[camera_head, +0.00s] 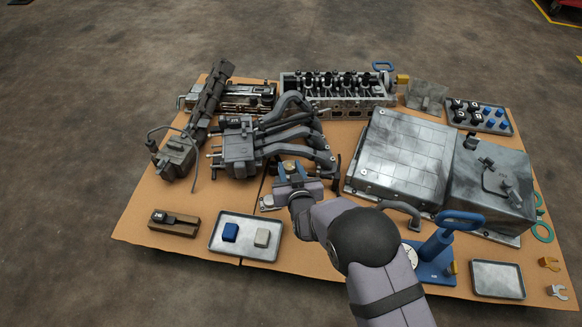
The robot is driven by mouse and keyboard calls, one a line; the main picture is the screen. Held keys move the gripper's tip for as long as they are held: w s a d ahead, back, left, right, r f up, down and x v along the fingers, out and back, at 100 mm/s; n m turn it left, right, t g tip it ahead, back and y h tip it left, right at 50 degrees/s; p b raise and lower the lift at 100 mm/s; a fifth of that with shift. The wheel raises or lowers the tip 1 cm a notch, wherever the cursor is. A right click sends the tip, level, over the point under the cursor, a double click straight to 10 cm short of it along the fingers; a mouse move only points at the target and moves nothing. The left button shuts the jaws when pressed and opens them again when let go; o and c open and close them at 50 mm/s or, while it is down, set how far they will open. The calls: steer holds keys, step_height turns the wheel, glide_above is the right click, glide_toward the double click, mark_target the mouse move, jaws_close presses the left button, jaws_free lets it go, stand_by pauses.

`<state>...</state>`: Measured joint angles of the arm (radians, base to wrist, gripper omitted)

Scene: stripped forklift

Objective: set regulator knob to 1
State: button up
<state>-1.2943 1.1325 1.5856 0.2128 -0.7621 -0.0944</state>
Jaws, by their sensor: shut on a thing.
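My gripper (290,167) is near the middle of the board, just in front of the dark manifold pipes. It is shut on a small brass-coloured part (291,165), mostly hidden by the jaws. I cannot tell whether this part is the regulator knob or whether it is loose or fixed. A pale round dial (411,251) shows beside my arm at the front, on a blue base (436,270) with a blue-handled post (459,220). My arm may hide part of the dial. No number or pointer setting can be read.
The manifold (290,135) stands close behind my gripper, and a large grey metal case (400,155) stands to its right. A tray (246,237) with a blue and a pale block lies front left. An empty tray (497,280) lies front right.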

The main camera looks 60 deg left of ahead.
steer(key=m+t+h, duration=0.2)
steer(key=s+m+t+h+p, duration=0.1)
steer(key=m, duration=0.1)
steer(key=shift+a+t, duration=0.25)
steer(key=shift+t, duration=0.05)
steer(key=shift+a+f+m+t+h, duration=0.1)
steer(key=shift+m+t+h, duration=0.6)
steer(key=shift+m+h, duration=0.15)
steer(key=shift+m+t+b, duration=0.3)
steer(key=shift+m+b, duration=0.05)
steer(key=shift+b, duration=0.1)
steer(key=shift+m+h, duration=0.3)
steer(key=shift+h, duration=0.25)
steer(key=o, duration=1.1)
steer(key=shift+c, duration=0.2)
steer(key=shift+r, duration=0.2)
steer(key=p+v, duration=0.4)
steer(key=v, duration=0.3)
